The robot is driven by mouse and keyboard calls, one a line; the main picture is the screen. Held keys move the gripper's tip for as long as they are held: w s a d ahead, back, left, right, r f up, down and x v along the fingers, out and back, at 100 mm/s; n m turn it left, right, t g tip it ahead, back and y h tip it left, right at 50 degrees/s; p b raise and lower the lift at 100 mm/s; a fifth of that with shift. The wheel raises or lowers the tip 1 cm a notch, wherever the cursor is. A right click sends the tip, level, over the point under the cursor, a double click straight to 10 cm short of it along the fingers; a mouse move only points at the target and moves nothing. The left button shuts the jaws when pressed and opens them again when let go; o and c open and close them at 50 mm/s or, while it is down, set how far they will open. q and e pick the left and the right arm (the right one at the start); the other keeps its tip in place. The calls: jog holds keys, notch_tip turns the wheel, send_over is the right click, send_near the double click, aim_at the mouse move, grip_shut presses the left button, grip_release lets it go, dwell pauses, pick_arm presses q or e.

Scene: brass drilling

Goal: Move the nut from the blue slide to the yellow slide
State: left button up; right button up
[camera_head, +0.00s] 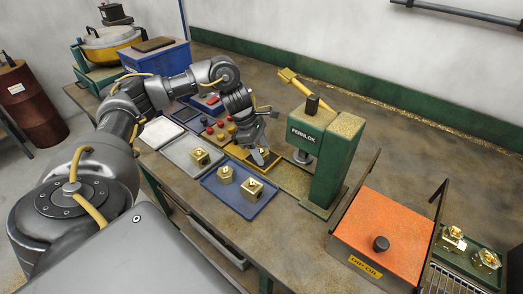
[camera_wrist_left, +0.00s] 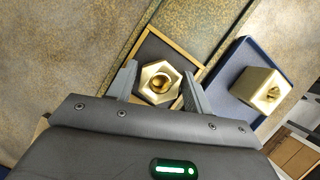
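The nut (camera_wrist_left: 158,83) is a brass hexagon with a round hole, on the dark floor of the yellow slide (camera_wrist_left: 190,58). In the head view the yellow slide (camera_head: 236,153) lies under my left gripper (camera_head: 262,158). The fingers stand on either side of the nut, close to it, with a narrow gap seeming to show; the gripper (camera_wrist_left: 160,80) looks open. The blue slide (camera_head: 236,203) lies nearer the front and holds two brass pieces, a smaller one (camera_head: 225,175) and a block (camera_head: 252,189). The blue slide also shows in the wrist view (camera_wrist_left: 226,70). My right gripper is out of view.
A green press (camera_head: 335,150) with a yellow lever stands just right of the yellow slide. A grey tray (camera_head: 180,152) with a brass piece lies to the left. An orange-topped box (camera_head: 385,230) and a green tray (camera_head: 460,262) with brass parts are at right.

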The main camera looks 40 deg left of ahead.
pick_arm(q)
jog(key=v, duration=0.3)
jog(key=shift+w, duration=0.1)
jog(key=p+v, duration=0.2)
jog(key=v, duration=0.7)
